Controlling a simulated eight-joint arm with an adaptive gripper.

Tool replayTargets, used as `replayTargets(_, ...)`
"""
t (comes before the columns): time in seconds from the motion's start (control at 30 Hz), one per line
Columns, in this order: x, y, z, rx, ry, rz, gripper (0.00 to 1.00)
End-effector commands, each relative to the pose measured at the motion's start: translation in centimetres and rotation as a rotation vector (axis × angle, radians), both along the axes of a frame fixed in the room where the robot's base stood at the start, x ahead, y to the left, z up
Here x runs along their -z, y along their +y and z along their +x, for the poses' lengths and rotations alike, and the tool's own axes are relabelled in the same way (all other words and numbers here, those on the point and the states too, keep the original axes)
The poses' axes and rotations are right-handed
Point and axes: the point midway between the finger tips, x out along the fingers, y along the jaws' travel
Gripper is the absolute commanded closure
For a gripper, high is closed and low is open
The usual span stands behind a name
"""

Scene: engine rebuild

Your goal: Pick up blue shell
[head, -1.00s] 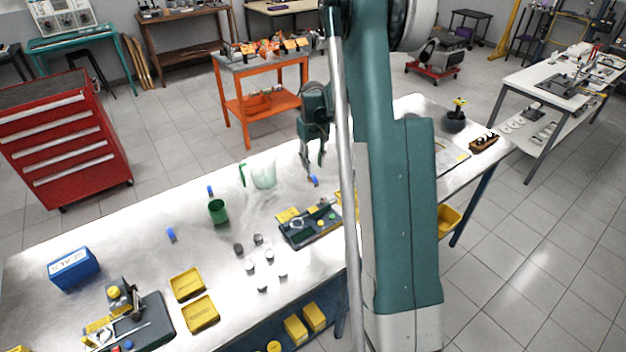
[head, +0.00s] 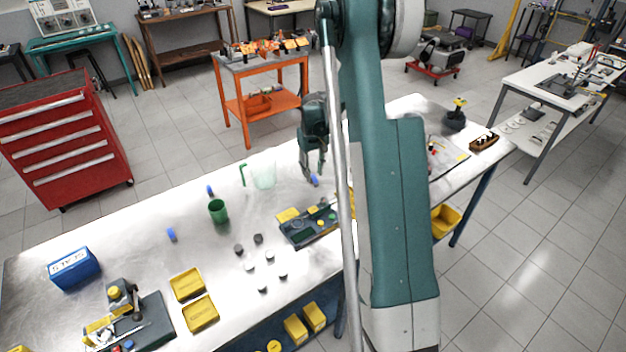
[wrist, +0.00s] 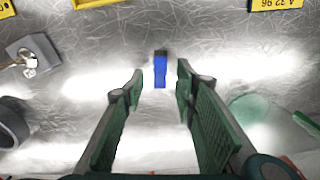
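A small blue shell (wrist: 160,72) with a dark end lies on the metal workbench, centred ahead of my gripper in the wrist view. My gripper (wrist: 160,80) is open, with its green fingers apart to either side of the shell's line and nothing between them that I can see held. In the head view my gripper (head: 312,178) hangs over the bench close to a blue shell (head: 315,181). Two other blue shells lie farther left, one (head: 210,190) near the green cup and one (head: 171,234) nearer the blue box.
A clear pitcher with a green handle (head: 263,176) stands left of my gripper, and a green cup (head: 218,211) beyond it. A dark tray of parts (head: 296,235) lies in front. Yellow bins (head: 187,284) and a blue box (head: 75,268) are at left.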

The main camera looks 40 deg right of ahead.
Motion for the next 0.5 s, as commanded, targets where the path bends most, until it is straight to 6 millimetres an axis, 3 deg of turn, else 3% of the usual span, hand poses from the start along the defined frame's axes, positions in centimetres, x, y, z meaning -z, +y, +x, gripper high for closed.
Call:
replayTargets(0.23,2.5,0.0,0.1,0.0,0.0,0.0,0.71)
replayTargets(0.5,3.2,0.0,0.0,0.0,0.0,0.0,0.71)
